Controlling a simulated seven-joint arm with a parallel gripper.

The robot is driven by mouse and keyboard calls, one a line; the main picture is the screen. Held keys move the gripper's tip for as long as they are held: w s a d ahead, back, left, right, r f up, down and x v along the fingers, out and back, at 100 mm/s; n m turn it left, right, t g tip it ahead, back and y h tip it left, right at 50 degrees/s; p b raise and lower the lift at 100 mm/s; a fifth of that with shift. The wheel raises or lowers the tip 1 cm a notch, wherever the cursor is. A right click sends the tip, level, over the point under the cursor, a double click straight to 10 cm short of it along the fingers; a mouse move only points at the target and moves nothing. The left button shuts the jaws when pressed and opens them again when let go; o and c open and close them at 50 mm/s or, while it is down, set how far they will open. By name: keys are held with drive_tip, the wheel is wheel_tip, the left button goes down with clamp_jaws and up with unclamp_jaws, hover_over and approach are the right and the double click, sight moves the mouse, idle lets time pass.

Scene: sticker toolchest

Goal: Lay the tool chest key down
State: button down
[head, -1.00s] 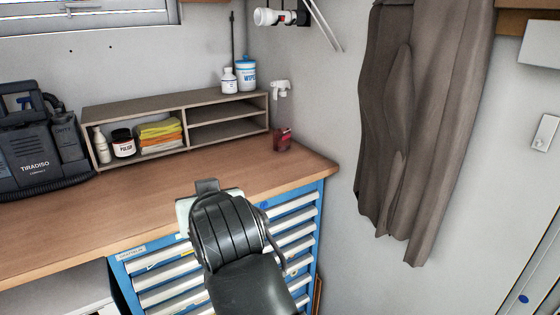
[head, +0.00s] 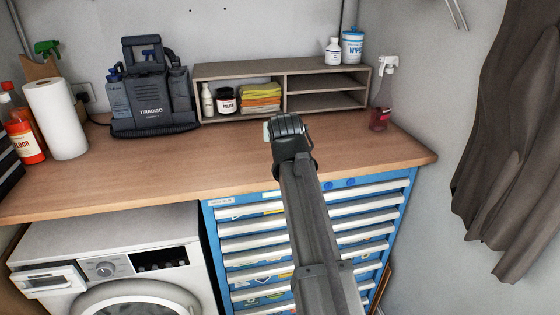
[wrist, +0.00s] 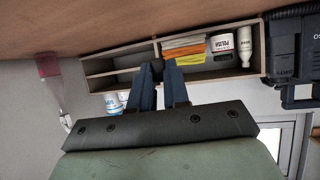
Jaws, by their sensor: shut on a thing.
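My gripper (wrist: 159,78) shows in the wrist view, with its two dark blue fingers close together. A small dark thing, seemingly the tool chest key (wrist: 157,68), sits between the fingertips; its shape is hard to make out. In the head view, my arm reaches over the worktop's front edge and hides the fingers and the key. The blue tool chest (head: 212,245) stands under the wooden worktop (head: 150,165), with several white-fronted drawers and some stickers on them. In the wrist view, the worktop (wrist: 60,25) is upside down along the top.
A grey shelf (head: 285,72) with cloths and a jar stands at the back. A dark machine (head: 150,100) is left of it, a red spray bottle (head: 379,118) right of it. A washing machine (head: 110,262) is left of the chest. The worktop's front middle looks clear.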

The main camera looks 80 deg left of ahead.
drive_tip(key=shift+a+r, duration=0.6)
drive_tip(key=shift+a, duration=0.3)
drive_tip(key=shift+d+f, duration=0.1)
drive_tip(key=shift+f, duration=0.25)
wheel_tip(320, 180, down, 9)
drive_tip(key=shift+f, duration=0.1)
drive_tip(key=shift+f, duration=0.3)
